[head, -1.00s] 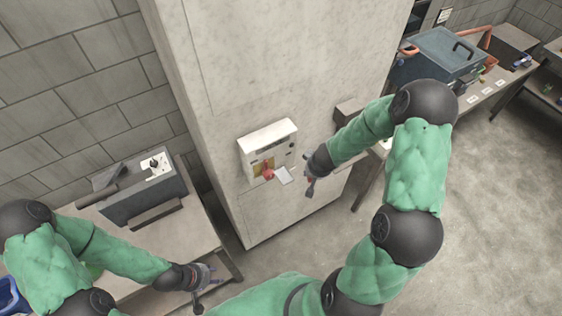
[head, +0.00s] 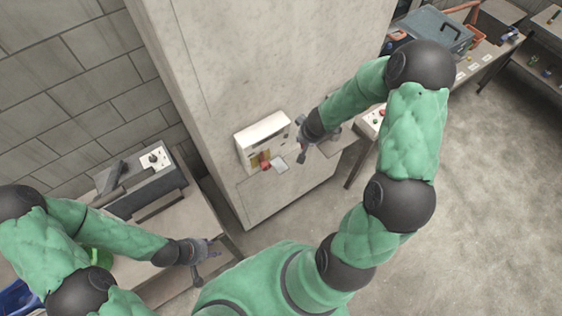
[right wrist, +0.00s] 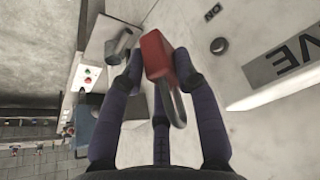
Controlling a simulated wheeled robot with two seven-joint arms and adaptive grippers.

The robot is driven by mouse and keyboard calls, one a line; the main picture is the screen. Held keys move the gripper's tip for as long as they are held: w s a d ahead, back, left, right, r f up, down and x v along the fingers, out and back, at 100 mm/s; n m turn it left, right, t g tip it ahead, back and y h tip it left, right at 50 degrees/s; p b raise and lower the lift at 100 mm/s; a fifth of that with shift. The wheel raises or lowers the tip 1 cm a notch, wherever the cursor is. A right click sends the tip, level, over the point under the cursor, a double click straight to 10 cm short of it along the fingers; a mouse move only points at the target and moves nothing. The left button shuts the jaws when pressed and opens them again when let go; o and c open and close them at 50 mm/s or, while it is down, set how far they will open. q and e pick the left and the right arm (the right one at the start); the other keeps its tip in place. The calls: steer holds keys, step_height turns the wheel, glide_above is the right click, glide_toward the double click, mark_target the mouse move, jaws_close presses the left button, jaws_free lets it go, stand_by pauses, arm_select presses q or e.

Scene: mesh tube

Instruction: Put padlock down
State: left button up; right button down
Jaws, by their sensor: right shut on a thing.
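The red padlock (right wrist: 158,55) with its grey shackle (right wrist: 174,108) is held between the fingers of my right gripper (right wrist: 158,68) in the right wrist view. In the head view my right gripper (head: 303,150) is beside the right side of a white wall box (head: 264,138); I cannot make out the padlock in it there. My left gripper (head: 208,258) has its fingers apart and looks empty, over the front of the left table.
A red part (head: 265,165) and a pale tag (head: 280,165) are at the box's lower front. The box is on a concrete pillar (head: 270,60). A grey case (head: 150,180) stands on the left table. A blue-grey toolbox (head: 432,35) stands on the right bench. Open floor (head: 480,200) lies at the right.

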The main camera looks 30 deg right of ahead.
steer(key=a+f+b, duration=0.1)
steer(key=a+f, duration=0.1)
steer(key=w+a+f+b, duration=0.1)
steer(key=a+f, duration=0.2)
steer(key=w+a+f+b, duration=0.1)
steer(key=a+f, duration=0.1)
steer(key=a, duration=0.1)
steer(key=shift+a+f+b, duration=0.15)
steer(key=shift+a+b, duration=0.1)
steer(key=shift+b, duration=0.1)
steer(key=shift+a+f+b, duration=0.1)
steer(key=shift+f+b, duration=0.45)
steer(key=shift+f, duration=1.15)
steer(key=shift+f, duration=0.1)
steer(key=c, duration=1.2)
jaws_free()
